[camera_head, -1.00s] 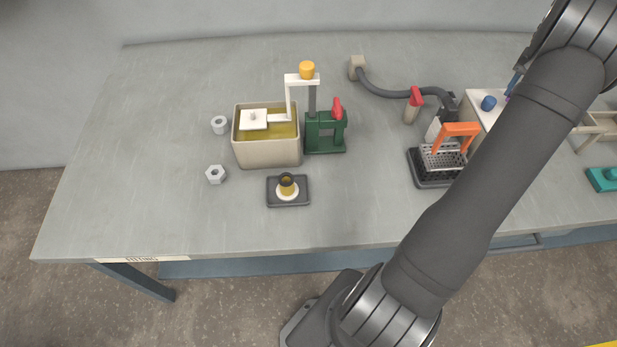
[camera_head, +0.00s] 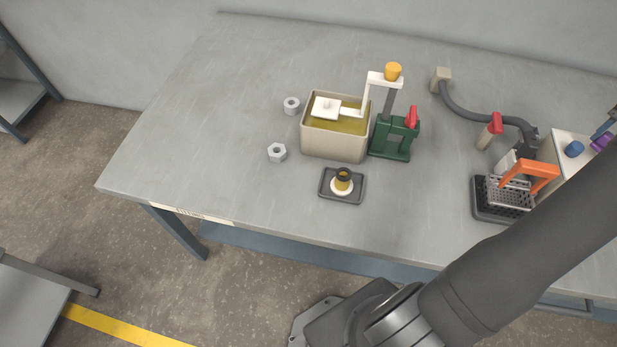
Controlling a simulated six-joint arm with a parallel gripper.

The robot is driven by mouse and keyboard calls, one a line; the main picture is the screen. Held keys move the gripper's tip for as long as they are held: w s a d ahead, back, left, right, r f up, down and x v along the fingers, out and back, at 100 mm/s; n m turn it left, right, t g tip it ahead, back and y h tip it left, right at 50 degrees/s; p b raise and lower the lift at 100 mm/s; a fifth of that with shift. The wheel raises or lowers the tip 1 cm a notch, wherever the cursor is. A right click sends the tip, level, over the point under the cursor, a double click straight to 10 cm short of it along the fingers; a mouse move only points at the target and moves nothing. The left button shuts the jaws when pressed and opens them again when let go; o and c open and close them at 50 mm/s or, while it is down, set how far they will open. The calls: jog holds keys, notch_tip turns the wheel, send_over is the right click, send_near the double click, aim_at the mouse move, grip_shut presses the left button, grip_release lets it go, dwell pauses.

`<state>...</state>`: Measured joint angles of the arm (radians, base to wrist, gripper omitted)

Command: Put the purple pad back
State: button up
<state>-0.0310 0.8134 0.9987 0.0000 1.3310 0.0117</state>
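A small purple piece (camera_head: 602,142) shows at the right edge, on or just above a pale surface. It is partly cut off by the frame, and I cannot tell its full shape or whether it is the pad. A blue-grey part stands just above it, also cut off. My gripper is outside the picture; only my dark arm shows, running from the lower middle out past the right edge.
On the grey table (camera_head: 230,110) stand a beige tank (camera_head: 335,145) of yellowish liquid, a green stand (camera_head: 391,140), a dark tray (camera_head: 343,198) with a small cup, two nuts, and an orange-handled basket (camera_head: 530,170). A blue knob (camera_head: 574,149) sits on the pale surface. The table's left is clear.

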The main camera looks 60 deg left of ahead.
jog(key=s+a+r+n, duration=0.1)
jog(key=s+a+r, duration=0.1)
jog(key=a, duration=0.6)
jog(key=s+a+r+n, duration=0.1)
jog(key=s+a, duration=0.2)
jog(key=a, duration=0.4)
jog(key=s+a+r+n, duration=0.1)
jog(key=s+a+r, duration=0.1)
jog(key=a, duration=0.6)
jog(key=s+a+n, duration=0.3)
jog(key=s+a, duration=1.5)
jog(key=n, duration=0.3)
send_over(261, 180)
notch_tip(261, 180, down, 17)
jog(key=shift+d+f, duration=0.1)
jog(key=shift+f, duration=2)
